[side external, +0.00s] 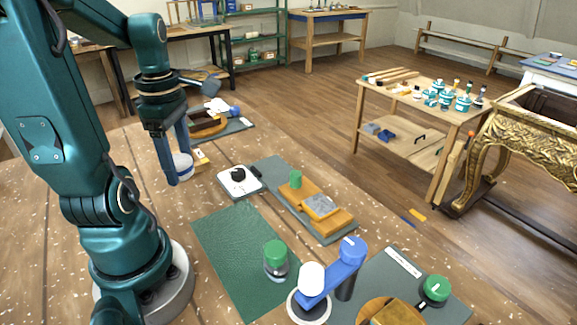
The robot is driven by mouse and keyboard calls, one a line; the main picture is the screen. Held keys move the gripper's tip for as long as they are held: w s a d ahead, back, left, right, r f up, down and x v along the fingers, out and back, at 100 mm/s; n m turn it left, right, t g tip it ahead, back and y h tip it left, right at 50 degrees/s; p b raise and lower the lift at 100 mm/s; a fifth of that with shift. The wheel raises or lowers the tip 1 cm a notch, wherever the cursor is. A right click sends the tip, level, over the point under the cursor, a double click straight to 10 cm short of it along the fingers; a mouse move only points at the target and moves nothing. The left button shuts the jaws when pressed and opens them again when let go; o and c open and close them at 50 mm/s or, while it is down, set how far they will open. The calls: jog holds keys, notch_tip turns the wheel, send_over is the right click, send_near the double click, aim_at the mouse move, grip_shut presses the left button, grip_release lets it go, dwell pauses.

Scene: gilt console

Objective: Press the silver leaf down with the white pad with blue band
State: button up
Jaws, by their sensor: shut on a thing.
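My gripper (179,168) hangs at the left of the table with its fingers pointing down. It is shut on the white pad with blue band (184,161), which sits between the fingers close to the tabletop. I cannot tell whether the pad touches the table. The silver leaf (320,206) is a grey, crinkled sheet lying on an orange-brown block (331,219) on a grey mat, to the right of and nearer the camera than my gripper. The leaf lies apart from the gripper.
A white plate with a black knob (238,174) lies between gripper and leaf. A green-topped jar (276,255) and a blue bracket with a white round top (332,275) stand in front. The green mat (228,238) is mostly clear.

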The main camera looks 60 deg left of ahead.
jog(key=shift+r, duration=0.2)
jog(key=w+a+r+m, duration=0.1)
jog(key=w+r+m, duration=0.3)
jog(key=w, duration=0.7)
jog(key=w+d+f+m, duration=0.2)
jog(key=w+d, duration=0.3)
jog(key=d, duration=0.1)
jog(key=w+d+f+m, duration=0.2)
jog(key=w+d+m, duration=0.1)
jog(key=w+d, duration=0.2)
jog(key=shift+w+d+f, duration=0.35)
jog(key=shift+d, duration=0.5)
jog(key=shift+f, duration=0.1)
